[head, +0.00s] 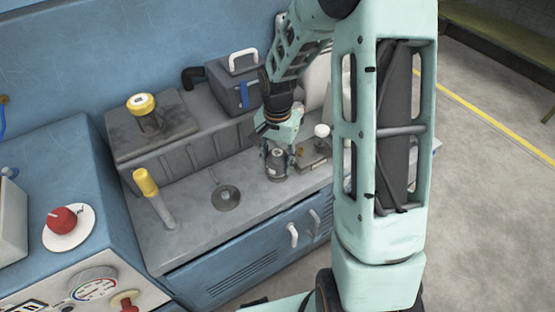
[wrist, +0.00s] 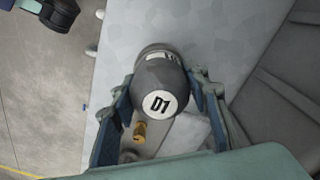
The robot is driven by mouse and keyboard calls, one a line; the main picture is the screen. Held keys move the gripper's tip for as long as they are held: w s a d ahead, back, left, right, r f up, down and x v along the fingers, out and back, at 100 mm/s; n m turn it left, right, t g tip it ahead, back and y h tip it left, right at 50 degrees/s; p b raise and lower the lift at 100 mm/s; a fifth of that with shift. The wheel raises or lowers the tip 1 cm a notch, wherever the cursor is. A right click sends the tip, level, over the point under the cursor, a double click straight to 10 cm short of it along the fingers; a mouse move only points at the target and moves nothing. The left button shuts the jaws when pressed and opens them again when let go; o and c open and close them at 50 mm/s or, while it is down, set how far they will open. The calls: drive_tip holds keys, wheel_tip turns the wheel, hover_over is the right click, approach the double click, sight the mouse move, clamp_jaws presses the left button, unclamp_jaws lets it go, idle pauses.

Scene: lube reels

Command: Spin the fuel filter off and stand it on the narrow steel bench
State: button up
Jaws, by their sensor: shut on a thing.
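A dark grey canister with a white round D1 label, which looks like the fuel filter (wrist: 162,82), is between the fingers of my gripper (wrist: 165,112) in the wrist view. My gripper is shut on it, one finger on each side. In the head view the filter (head: 276,165) is upright under my gripper (head: 278,150), over the grey top of the steel bench (head: 190,238). I cannot tell whether its base touches the top. Part of the filter's side is hidden by the fingers.
A yellow-handled tool (head: 148,185) and a round dark disc with a thin rod (head: 225,197) are left of the filter. A blue-grey box (head: 232,85) and a yellow-capped fitting (head: 143,108) are behind. A small brass piece (wrist: 139,131) lies beside the filter. Bare top lies between the disc and filter.

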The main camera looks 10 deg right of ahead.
drive_tip(key=n, duration=0.3)
drive_tip(key=shift+s+f+p, duration=0.15)
drive_tip(key=shift+f+p, duration=0.05)
drive_tip(key=shift+p, duration=0.15)
drive_tip(key=shift+n, duration=0.4)
drive_tip(key=shift+s+r+n+p, duration=0.1)
drive_tip(key=shift+n+p, duration=0.5)
drive_tip(key=shift+n, duration=0.5)
drive_tip(key=n, duration=0.2)
drive_tip(key=shift+n+p, duration=0.3)
drive_tip(key=o, duration=0.8)
drive_tip(key=shift+f, duration=0.2)
drive_tip(key=o, duration=0.6)
drive_tip(key=shift+c, duration=0.2)
drive_tip(key=shift+w+r, duration=0.1)
drive_tip(key=shift+w, duration=0.1)
drive_tip(key=shift+r, duration=0.1)
